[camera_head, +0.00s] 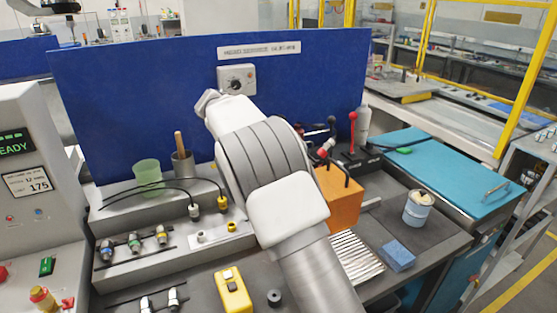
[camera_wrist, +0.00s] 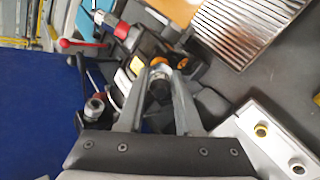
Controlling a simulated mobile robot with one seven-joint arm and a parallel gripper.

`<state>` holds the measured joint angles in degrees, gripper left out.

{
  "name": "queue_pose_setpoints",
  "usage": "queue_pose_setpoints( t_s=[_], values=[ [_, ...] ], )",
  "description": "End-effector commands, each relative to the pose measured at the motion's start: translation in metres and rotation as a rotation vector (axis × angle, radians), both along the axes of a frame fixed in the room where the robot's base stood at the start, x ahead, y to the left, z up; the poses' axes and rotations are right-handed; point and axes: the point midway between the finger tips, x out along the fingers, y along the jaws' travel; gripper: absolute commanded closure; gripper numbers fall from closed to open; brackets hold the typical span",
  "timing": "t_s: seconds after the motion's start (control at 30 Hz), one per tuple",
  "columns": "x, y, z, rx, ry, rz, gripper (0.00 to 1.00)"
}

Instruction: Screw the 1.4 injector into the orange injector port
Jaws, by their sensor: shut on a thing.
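In the wrist view my gripper (camera_wrist: 160,80) is shut on a small dark, metal-collared injector (camera_wrist: 159,90). Its marking cannot be read, so I cannot confirm that it is the 1.4 injector. An orange ring (camera_wrist: 158,62) shows just beyond the fingertips, in line with the held injector; it looks like the orange injector port. I cannot tell whether the injector touches it or is threaded into it. In the head view my arm hides the gripper, the held injector and the port.
An orange block (camera_head: 340,195), a ridged metal tray (camera_head: 357,257), a tin (camera_head: 418,207) and a blue sponge (camera_head: 398,256) are right of my arm. A red-knobbed lever (camera_wrist: 68,43) stands near my gripper.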

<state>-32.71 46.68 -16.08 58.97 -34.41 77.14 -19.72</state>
Motion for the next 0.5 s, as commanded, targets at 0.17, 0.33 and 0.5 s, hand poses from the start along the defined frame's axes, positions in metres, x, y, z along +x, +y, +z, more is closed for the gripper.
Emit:
queue_pose_setpoints(
  t_s=[0.17,0.33,0.5],
  values=[
    [-0.0002,0.0001,-0.003,0.051,-0.122,-0.132,1.0],
    [0.0,-0.0003,-0.0028,0.1,-0.239,-0.259,1.0],
    [-0.0001,-0.0001,-0.0011,0.13,-0.308,-0.334,1.0]
  ],
)
